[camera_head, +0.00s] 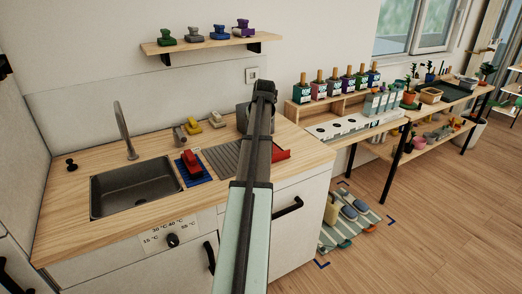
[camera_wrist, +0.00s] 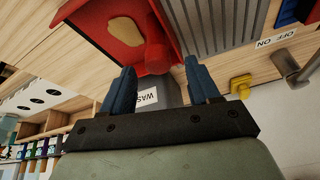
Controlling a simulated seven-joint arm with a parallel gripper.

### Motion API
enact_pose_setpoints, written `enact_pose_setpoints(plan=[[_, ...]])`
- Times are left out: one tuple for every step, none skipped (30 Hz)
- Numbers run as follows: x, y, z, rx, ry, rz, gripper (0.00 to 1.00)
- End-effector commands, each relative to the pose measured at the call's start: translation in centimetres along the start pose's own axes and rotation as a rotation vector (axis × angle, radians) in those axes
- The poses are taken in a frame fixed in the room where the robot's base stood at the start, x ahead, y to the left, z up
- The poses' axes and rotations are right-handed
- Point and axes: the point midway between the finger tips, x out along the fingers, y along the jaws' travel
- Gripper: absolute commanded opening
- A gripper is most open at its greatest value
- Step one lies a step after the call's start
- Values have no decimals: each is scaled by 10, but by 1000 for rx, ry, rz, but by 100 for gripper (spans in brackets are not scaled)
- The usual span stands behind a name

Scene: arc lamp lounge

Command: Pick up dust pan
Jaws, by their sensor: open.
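The red dust pan (camera_wrist: 92,22) lies on the wooden counter in the wrist view, with a beige patch (camera_wrist: 126,31) on its inner face. Its short round red handle (camera_wrist: 157,56) points toward my gripper (camera_wrist: 161,78). The two blue fingers are apart and nothing is held between them. The handle end appears in line with the gap; I cannot tell the height between them. In the head view only the pan's right part (camera_head: 281,154) shows, with my arm covering the rest. My gripper's fingers are hidden there behind the arm.
A grey ribbed mat (camera_wrist: 222,20) lies beside the pan. A grey box with a partly hidden label (camera_wrist: 147,96) is behind the fingers. A red object (camera_head: 190,162) sits on a blue mat, right of the sink (camera_head: 130,186). Yellow and grey items (camera_head: 193,127) stand behind.

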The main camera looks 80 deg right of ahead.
Motion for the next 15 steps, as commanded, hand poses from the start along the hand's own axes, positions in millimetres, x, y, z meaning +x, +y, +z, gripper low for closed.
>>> enact_pose_setpoints(plan=[[1, 0, 0, 0, 0, 0, 61], [2, 0, 0, 0, 0, 0, 61], [4, 0, 0, 0, -1, 0, 61], [6, 0, 0, 0, -1, 0, 61], [8, 1, 0, 0, -1, 0, 61], [11, 1, 0, 0, -2, -1, 61], [14, 1, 1, 0, -1, 0, 61], [18, 2, 1, 0, -1, 0, 61], [22, 2, 1, 0, -1, 0, 61], [26, 2, 1, 0, -1, -1, 61], [30, 3, 1, 0, -2, -1, 61], [36, 3, 1, 0, -3, -1, 61], [40, 3, 1, -1, -2, -1, 61], [43, 3, 1, -1, -1, -1, 61], [47, 3, 1, -1, -1, 0, 61]])
